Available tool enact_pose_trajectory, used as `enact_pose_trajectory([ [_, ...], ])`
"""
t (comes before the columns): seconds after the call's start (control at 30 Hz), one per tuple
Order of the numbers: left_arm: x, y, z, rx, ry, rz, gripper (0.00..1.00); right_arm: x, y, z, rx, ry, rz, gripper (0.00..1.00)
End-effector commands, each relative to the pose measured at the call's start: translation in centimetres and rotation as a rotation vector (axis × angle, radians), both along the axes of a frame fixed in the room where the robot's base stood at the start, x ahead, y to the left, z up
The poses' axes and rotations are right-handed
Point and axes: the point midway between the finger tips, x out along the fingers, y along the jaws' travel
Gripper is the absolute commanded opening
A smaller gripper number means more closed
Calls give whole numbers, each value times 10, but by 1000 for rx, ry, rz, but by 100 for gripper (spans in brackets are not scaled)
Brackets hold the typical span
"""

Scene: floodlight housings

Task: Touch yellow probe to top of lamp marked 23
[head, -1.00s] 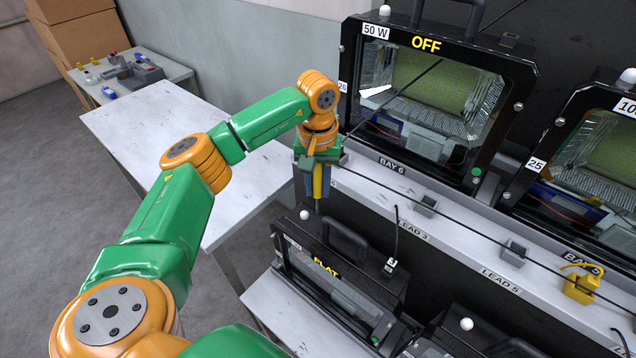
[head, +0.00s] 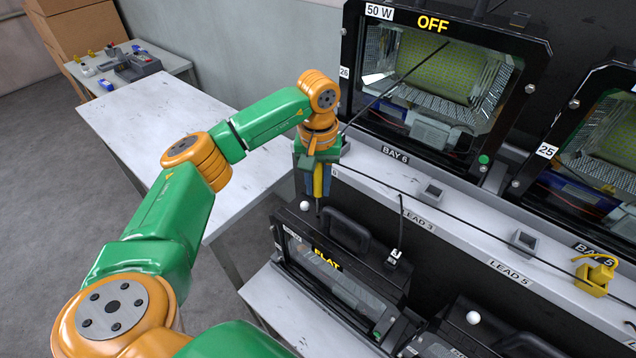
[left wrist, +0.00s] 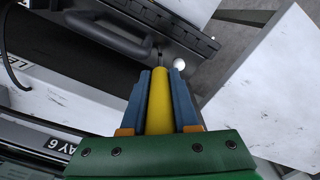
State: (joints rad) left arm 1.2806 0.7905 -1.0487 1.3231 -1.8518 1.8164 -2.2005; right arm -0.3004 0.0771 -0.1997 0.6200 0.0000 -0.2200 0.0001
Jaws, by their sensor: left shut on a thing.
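My left gripper (head: 317,188) is shut on the yellow probe (left wrist: 160,103), which lies between its blue fingers. In the head view the probe points down, its thin dark tip above the top edge of a lower black lamp (head: 350,275) showing "FLAT". A white ball (head: 305,206) stands on that lamp's top, just left of the tip. In the left wrist view the ball (left wrist: 179,64) is just right of the tip; I cannot tell whether anything touches. The lamp's small side label is too small to read, so I cannot confirm 23. My right gripper is out of view.
An upper lamp (head: 440,85), marked 26, shows "OFF" above the BAY 6 ledge; another, marked 25 (head: 546,150), stands right of it. Cables cross the ledge. A white table (head: 175,135) is at left.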

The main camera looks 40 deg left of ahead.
Motion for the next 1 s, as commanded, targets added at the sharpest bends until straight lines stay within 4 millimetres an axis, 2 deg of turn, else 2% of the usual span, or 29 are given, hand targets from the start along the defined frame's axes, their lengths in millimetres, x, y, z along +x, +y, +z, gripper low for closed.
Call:
enact_pose_trajectory([
  [1.0, 0, 0, -9, 0, 0, 0, 0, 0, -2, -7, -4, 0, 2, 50],
])
